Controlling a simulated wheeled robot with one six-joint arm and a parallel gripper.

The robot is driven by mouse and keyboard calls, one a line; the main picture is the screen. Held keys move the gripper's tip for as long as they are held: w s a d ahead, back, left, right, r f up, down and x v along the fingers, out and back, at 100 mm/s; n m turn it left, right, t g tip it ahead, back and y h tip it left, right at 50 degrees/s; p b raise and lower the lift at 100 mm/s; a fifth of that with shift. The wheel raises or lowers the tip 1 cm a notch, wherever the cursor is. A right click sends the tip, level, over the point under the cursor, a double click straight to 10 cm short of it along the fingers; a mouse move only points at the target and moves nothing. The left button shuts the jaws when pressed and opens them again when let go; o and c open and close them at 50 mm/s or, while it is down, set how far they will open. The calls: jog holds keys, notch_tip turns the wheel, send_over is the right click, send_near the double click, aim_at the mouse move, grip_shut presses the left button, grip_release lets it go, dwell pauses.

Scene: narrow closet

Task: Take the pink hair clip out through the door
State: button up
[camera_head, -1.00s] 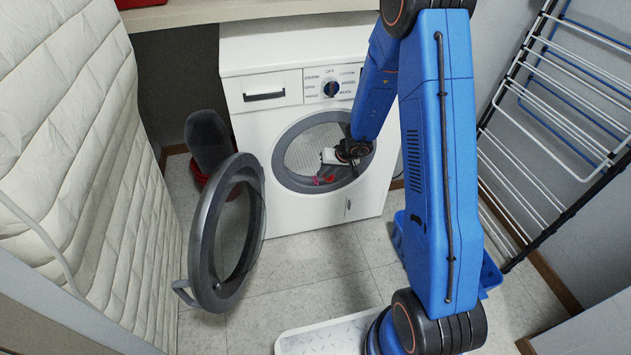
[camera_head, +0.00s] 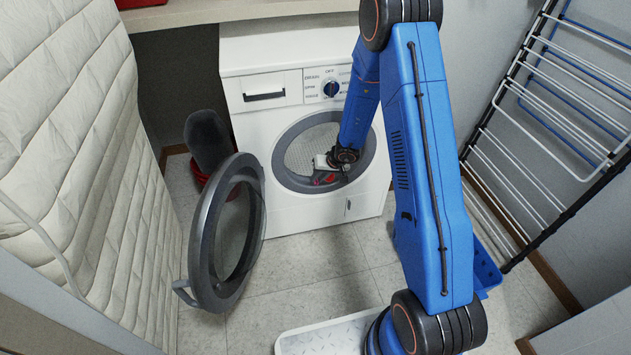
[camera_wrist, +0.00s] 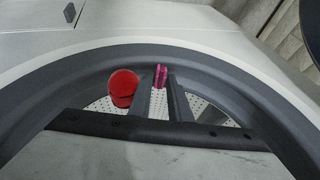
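The pink hair clip (camera_wrist: 160,77) is inside the washing machine's round door opening. In the wrist view it stands at the tips of my gripper (camera_wrist: 161,84), between the two dark fingers. The fingers are apart, with a strip of drum showing between them; I cannot tell whether they touch the clip. In the head view my gripper (camera_head: 322,165) reaches into the opening (camera_head: 291,145) and hides most or all of the clip. The machine's round door (camera_head: 212,235) stands swung open to the left.
A red ball-like object (camera_wrist: 123,82) lies just left of my fingers in the drum. The dark opening rim (camera_wrist: 90,85) curves close around the gripper. A drying rack (camera_head: 540,150) stands right, a padded white surface (camera_head: 60,130) left. The tiled floor (camera_head: 300,275) before the machine is mostly clear.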

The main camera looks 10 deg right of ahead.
grip_shut()
